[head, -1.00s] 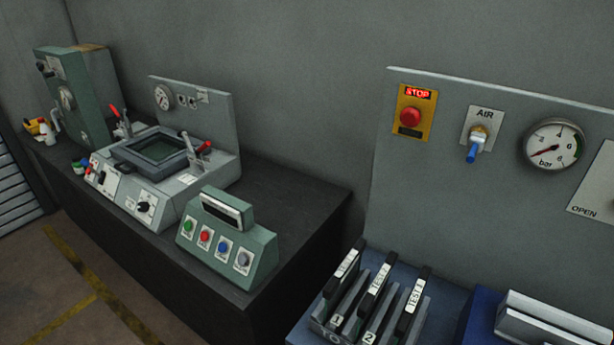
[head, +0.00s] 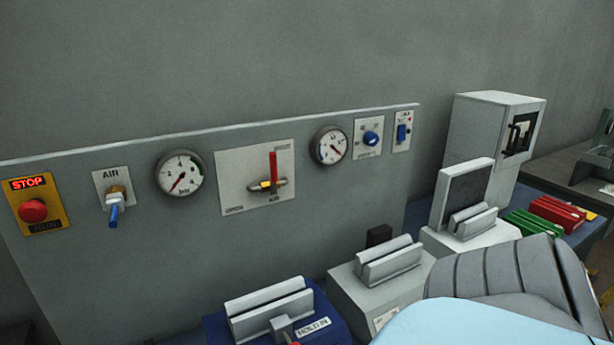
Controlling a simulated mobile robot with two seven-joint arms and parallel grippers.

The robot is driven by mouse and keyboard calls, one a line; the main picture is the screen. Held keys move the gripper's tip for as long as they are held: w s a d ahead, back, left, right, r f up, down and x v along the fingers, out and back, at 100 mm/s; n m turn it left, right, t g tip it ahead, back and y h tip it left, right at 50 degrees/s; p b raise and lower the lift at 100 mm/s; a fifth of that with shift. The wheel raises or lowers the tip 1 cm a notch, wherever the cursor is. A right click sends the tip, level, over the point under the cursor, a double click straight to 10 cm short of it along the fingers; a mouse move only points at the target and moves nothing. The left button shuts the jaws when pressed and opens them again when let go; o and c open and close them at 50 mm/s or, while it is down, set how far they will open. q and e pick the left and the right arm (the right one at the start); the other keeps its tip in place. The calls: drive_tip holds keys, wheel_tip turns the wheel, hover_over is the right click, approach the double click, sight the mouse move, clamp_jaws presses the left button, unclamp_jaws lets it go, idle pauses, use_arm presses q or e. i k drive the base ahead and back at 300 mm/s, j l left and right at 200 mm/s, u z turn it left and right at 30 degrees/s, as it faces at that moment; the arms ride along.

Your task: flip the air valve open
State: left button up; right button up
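The plate marked AIR (head: 106,174) is on the grey back panel at the left. A small brass valve with a blue lever (head: 114,214) is mounted on it, and the lever points down. Farther right, a white plate (head: 233,173) carries a brass valve body (head: 283,187) with a red lever (head: 273,166) standing upright; its small labels are too small to read here. Neither gripper shows in the head view, and nothing touches either lever.
A red stop button (head: 33,210) sits left of the AIR plate under a lit STOP sign. A bar gauge (head: 180,175) has its needle low. Grey fixtures (head: 388,262) and a blue HOLD IN fixture (head: 330,325) stand below the panel. My own grey and light-blue part fills the lower right.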

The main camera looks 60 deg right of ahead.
sight(272, 155)
drive_tip(key=z, duration=1.8)
drive_tip(key=l, duration=0.1)
